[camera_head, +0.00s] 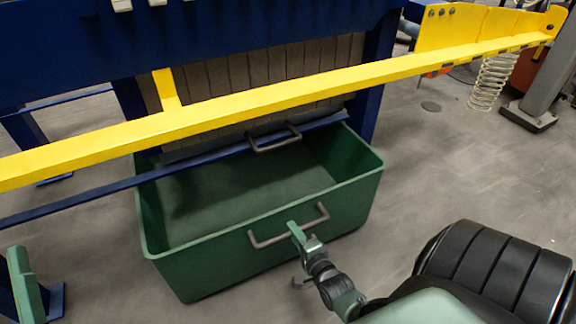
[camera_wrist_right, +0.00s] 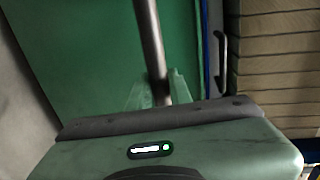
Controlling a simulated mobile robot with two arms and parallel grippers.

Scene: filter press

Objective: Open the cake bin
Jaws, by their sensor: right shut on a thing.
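The cake bin (camera_head: 215,262) is an open-topped green box on the floor, sticking out from under the filter press, and it looks empty. Its grey front handle (camera_head: 268,240) is on the near wall. A second grey handle (camera_head: 274,138) shows above the bin's far side. My left gripper is not in view.
A yellow rail (camera_head: 240,107) crosses above the bin, with a blue bar (camera_head: 90,201) below it. The press's blue frame (camera_head: 200,45) and grey plates (camera_head: 260,75) stand behind. Grey floor (camera_head: 450,160) is clear to the right.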

